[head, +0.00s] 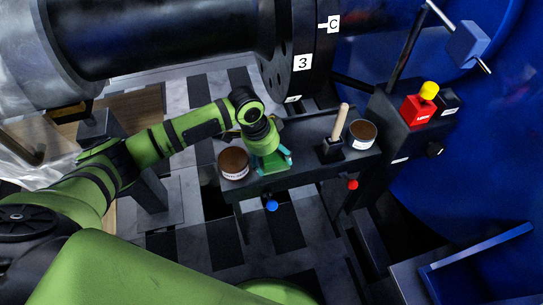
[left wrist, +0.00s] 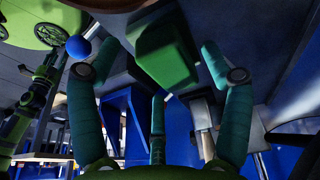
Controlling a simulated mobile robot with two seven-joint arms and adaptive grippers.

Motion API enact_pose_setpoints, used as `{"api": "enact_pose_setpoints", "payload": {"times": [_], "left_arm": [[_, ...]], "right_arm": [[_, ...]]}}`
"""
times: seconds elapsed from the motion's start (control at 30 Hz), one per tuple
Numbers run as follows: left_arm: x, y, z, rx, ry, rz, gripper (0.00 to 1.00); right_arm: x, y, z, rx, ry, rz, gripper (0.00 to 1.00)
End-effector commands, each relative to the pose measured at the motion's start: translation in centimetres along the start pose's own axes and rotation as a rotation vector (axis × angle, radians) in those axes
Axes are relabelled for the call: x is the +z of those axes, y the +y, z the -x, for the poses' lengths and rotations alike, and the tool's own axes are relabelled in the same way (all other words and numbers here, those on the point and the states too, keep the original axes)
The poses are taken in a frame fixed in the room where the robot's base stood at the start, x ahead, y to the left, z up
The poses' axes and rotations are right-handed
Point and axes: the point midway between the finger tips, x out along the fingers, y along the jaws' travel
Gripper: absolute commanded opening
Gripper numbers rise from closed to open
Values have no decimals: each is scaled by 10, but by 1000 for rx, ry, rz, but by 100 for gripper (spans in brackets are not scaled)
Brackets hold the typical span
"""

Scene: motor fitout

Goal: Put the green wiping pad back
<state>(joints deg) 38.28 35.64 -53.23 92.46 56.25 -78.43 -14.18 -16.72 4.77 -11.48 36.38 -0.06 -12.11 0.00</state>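The wiping pad shows in the left wrist view as a green block (left wrist: 165,50) between and beyond the finger tips. My left gripper (left wrist: 160,75) has its teal fingers spread, with visible gaps on both sides of the pad. In the head view my left gripper (head: 272,162) points down at the near left part of the dark shelf (head: 300,135), between a round tin and a wooden-handled tool. The pad cannot be made out there, as the gripper and wrist cover that spot. My right gripper is not in view.
A brown-topped tin (head: 233,162) stands close left of the left gripper. A wooden handle (head: 340,121) rises from a dark holder, beside another tin (head: 362,133). A red box with a yellow knob (head: 420,107) sits farther right. A large dark cylinder (head: 165,35) hangs above.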

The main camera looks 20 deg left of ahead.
Motion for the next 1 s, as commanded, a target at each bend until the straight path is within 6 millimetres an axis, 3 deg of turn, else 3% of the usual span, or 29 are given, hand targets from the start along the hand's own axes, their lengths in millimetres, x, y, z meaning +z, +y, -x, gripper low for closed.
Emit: {"api": "enact_pose_setpoints", "payload": {"times": [0.27,0.37,0.7,1.0], "left_arm": [[-1,0,5,-1,0,0,79],[-1,-1,18,-1,2,0,79],[-2,-1,89,-2,3,0,79],[-1,0,122,0,0,0,79]], "right_arm": [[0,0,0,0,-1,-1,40],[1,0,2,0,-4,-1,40],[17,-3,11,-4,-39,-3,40],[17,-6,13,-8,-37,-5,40]]}}
